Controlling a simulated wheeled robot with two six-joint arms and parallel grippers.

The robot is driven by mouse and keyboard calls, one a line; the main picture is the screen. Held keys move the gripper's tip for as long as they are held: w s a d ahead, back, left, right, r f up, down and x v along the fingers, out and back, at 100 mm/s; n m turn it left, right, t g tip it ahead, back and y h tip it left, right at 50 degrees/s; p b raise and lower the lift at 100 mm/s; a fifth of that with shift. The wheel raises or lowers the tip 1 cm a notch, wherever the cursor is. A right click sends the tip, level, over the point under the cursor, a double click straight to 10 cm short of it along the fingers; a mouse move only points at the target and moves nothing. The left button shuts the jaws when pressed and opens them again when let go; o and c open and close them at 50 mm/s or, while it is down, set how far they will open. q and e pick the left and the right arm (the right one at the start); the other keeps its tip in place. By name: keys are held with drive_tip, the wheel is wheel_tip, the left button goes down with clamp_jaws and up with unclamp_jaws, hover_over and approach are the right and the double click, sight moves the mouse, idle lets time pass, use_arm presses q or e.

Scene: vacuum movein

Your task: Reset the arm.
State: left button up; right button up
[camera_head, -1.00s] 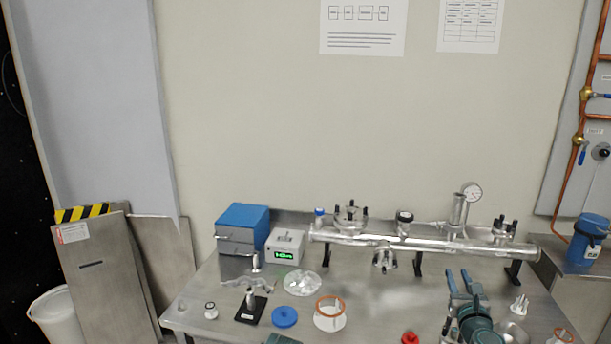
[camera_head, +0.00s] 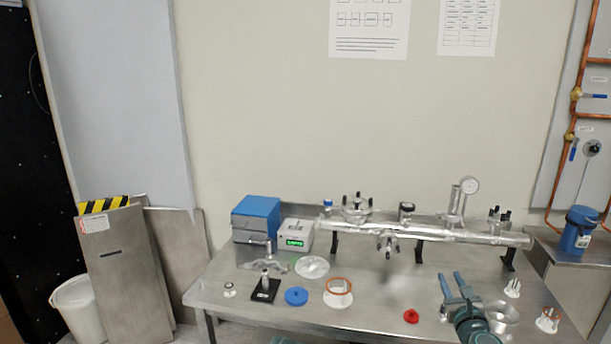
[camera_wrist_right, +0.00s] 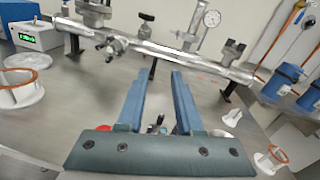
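My right gripper (camera_head: 452,279) is over the right front part of the table, with its two blue fingers pointing away from me. In the right wrist view its fingers (camera_wrist_right: 162,76) stand apart with nothing held between them. The steel tube manifold (camera_head: 430,232) lies beyond the fingertips on black stands. Of my left arm only a small teal piece shows at the bottom edge of the head view; its fingers do not show.
The steel table (camera_head: 375,300) carries a red part (camera_head: 411,316), a blue disc (camera_head: 296,296), a copper-rimmed ring (camera_head: 338,286), a black-based stand (camera_head: 265,288) and a blue-topped box (camera_head: 256,212). Steel panels (camera_head: 122,270) and a white bucket (camera_head: 79,305) stand left. A blue canister (camera_head: 577,230) is right.

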drive_tip(key=s+a+f+n+g+y+p, duration=0.2)
drive_tip(key=a+n+g+y, duration=0.1)
drive_tip(key=a+n, duration=0.6)
drive_tip(key=s+a+f+n+g+y+p, duration=0.1)
drive_tip(key=a+f+n+g+y+p, duration=0.15)
drive_tip(key=a+n, duration=0.55)
drive_tip(key=s+a+f+n+g+y+p, duration=0.2)
drive_tip(key=a+n+g+y, duration=0.3)
drive_tip(key=a, duration=0.7)
drive_tip(key=s+a+f+n+g+h+p, duration=0.1)
drive_tip(key=s+f+n+g+h+p, duration=0.1)
drive_tip(key=s+n, duration=0.6)
drive_tip(key=s+f+n+g+h+p, duration=0.1)
drive_tip(key=s+n+g+h+p, duration=0.1)
drive_tip(key=s+n+g+h, duration=0.3)
drive_tip(key=s+n+h, duration=0.2)
drive_tip(key=s+n, duration=0.1)
drive_tip(key=n, duration=0.1)
drive_tip(key=shift+s+a+f, duration=0.15)
drive_tip(key=shift+a+f, duration=0.2)
drive_tip(key=shift+f, duration=0.05)
